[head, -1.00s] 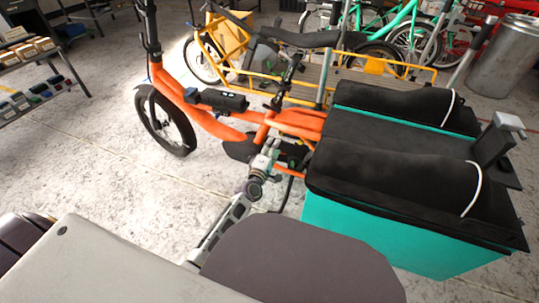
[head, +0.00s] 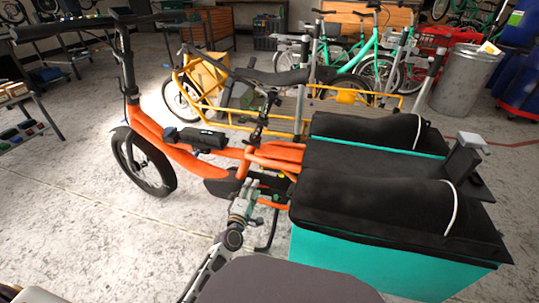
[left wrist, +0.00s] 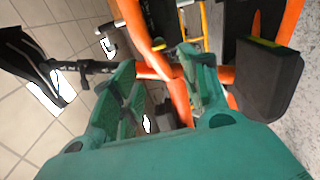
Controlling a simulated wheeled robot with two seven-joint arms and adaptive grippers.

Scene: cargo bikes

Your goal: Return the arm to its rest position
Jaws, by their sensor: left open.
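My left arm reaches up from the bottom of the head view, and its gripper (head: 262,190) is beside the orange cargo bike (head: 180,150), close to the frame below the seat post. In the left wrist view the green fingers of my left gripper (left wrist: 160,95) are spread apart. Orange frame tubes (left wrist: 140,40) show beyond them, and I see nothing held between them. I cannot tell whether the fingers touch the bike. My right gripper is not in view.
The bike's rear box with black bags and teal sides (head: 370,265) stands close to the right of my arm. A yellow-framed bike (head: 230,110), green bikes and a metal bin (head: 466,80) are behind. Bare floor (head: 90,220) lies to the left.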

